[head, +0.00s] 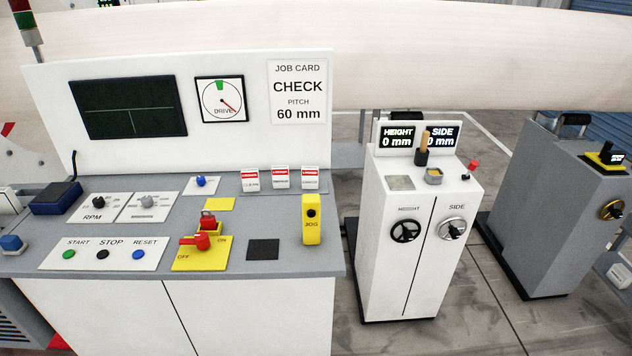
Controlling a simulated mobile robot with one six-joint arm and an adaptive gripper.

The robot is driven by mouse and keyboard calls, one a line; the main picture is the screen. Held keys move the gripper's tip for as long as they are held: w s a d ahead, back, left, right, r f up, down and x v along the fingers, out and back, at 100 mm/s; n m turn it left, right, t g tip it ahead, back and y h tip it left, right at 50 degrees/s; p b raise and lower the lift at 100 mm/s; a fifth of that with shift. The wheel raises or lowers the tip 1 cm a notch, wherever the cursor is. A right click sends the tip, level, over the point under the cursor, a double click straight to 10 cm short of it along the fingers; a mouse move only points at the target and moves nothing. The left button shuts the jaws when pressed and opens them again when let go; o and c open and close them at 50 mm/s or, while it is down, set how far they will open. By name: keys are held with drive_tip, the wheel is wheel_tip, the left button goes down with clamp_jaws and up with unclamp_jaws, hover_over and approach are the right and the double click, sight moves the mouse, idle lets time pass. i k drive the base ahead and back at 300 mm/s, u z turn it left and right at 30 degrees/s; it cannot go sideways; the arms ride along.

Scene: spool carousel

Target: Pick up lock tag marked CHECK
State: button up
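Three white lock tags with red headers stand in a row on a small rack at the back right of the console. They are the left tag (250,181), the middle tag (280,177) and the right tag (311,179). Their small print is too blurred for me to tell which is marked CHECK. The job card (297,92) on the panel above reads CHECK, pitch 60 mm. My gripper is not in view.
On the grey console (285,215), a yellow JOG pendant (312,228) stands right of a black pad (263,249). A red padlock (208,219) and a red switch handle (196,242) are left of it. A white HEIGHT/SIDE cabinet (388,270) stands to the right.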

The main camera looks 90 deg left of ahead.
sight(309, 175)
drive_tip(key=i, duration=1.3)
drive_tip(key=u, duration=0.45)
drive_tip(key=k, duration=0.2)
drive_tip(key=u, duration=3.1)
